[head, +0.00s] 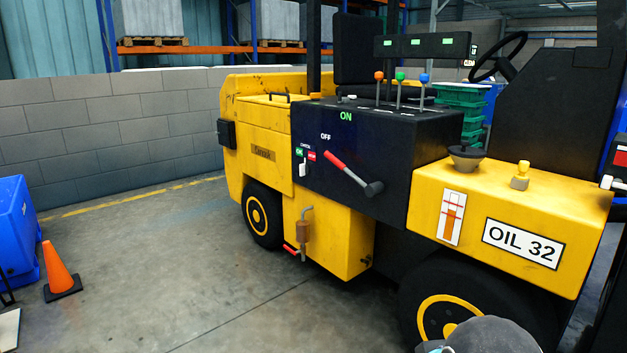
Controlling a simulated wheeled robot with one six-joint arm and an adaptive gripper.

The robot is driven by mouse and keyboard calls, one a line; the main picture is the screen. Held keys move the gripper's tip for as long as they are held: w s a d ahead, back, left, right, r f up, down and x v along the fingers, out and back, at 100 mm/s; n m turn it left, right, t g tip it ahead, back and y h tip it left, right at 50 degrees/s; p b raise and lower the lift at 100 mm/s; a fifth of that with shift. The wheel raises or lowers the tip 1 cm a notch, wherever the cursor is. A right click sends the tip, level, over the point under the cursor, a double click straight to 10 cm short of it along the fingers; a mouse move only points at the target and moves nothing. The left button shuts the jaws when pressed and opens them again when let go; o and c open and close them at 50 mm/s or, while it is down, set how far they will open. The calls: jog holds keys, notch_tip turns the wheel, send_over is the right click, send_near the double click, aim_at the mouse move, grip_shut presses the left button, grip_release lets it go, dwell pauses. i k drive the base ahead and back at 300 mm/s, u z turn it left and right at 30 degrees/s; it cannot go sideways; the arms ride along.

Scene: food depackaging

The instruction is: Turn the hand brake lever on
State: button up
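The hand brake lever (348,170) is on the dark side panel of a yellow forklift-like vehicle (335,240). It has a red grip and a grey shaft, with its round pivot at the lower right. The grip slants up and to the left, its tip a little below the white OFF label (325,136). The green ON label (345,117) is higher and slightly to the right, near the panel's top edge. My gripper is not in view; a rounded grey part at the bottom right seems to be my arm.
A small switch (303,168) with green and red tags is left of the lever. Levers with orange, green and blue knobs stand on top. A red-handled pipe valve (291,249) is lower down. An orange cone (58,268) and blue container (14,230) stand left; floor between is clear.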

aim_at(376, 188)
jog(key=i, duration=1.9)
jog(key=u, duration=0.05)
